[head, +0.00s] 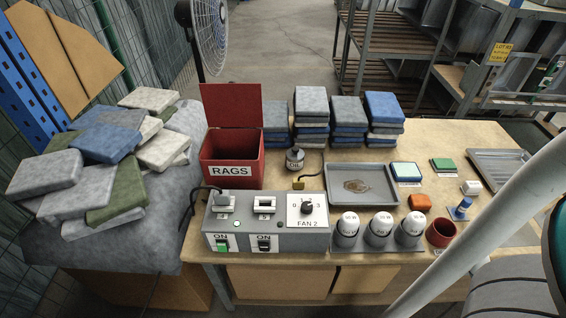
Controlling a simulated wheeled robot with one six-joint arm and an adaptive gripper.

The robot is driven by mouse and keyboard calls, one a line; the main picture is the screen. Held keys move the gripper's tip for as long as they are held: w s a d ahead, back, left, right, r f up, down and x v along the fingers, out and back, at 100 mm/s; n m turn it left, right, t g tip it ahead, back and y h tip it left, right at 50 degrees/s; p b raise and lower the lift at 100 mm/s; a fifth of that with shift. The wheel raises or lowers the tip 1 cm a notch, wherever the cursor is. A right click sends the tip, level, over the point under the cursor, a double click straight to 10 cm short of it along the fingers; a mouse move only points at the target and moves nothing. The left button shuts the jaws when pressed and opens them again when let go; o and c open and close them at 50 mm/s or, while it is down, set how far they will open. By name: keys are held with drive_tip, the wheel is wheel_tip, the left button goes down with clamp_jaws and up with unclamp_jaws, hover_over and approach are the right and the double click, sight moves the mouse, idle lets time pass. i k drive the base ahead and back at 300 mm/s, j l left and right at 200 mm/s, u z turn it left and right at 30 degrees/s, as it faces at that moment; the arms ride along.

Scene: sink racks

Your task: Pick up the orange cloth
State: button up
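A small orange block-shaped item (419,202), which looks like the orange cloth, lies on the wooden table (470,142) right of centre. It sits just right of the grey metal tray (378,196), behind the white-topped cups and the dark red cup (440,231). Nothing covers it. My gripper is not in view; what look like parts of my arm cross the lower right corner.
A red RAGS bin (232,158), folded cloth stacks (312,110) and an oil can (295,159) stand behind. A switch box (268,236) and capped cups (379,228) line the front.

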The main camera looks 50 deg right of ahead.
sight(419, 203)
drive_tip(key=z, duration=1.9)
